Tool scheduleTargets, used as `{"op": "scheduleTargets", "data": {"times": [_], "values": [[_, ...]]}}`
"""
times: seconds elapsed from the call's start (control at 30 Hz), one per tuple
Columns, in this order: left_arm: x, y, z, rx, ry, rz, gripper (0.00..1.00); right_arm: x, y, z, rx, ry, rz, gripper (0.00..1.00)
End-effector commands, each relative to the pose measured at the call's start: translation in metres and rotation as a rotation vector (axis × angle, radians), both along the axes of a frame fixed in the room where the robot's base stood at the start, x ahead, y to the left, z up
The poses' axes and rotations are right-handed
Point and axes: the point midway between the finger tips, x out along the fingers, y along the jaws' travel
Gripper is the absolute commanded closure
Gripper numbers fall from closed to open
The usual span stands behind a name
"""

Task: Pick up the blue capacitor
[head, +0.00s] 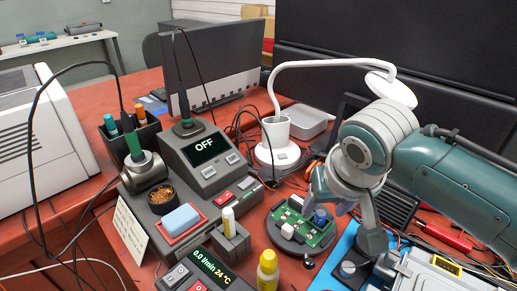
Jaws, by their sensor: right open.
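The blue capacitor (320,216) stands upright on a green circuit board (297,232), which rests on a round dark holder (279,241) right of the picture's centre. My right gripper (332,203) reaches in from the right with its wrist above the board's right side. Its jaws are open, close above and beside the capacitor. I cannot tell whether they touch it. The wrist and fingers partly cover the area just behind and right of the capacitor. My left gripper is not in view.
A soldering station (205,147) marked OFF, a yellow bottle (267,270) and a blue sponge (181,219) stand left of the board. A white lamp (277,151) stands behind it. Loose cables and a blue mat (340,262) crowd the right side.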

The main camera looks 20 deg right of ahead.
Motion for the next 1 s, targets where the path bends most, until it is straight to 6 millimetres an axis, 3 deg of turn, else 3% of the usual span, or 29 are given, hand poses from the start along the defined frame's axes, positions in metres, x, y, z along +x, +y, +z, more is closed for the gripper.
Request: {"op": "scheduleTargets", "data": {"times": [0.1,0.37,0.9,1.0], "values": [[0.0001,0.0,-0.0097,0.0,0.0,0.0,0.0,0.0053,-0.0022,-0.0154,0.0,-0.001,0.0,0.4],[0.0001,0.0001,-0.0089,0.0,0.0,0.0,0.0,0.0065,-0.0026,-0.016,0.0,-0.001,0.0,0.4],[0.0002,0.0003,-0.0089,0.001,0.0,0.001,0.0,0.0063,-0.0027,-0.016,0.0,-0.001,0.0,0.99],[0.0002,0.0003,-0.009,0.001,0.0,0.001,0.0,0.0063,-0.0027,-0.0161,0.0,-0.001,0.0,1.0]]}}
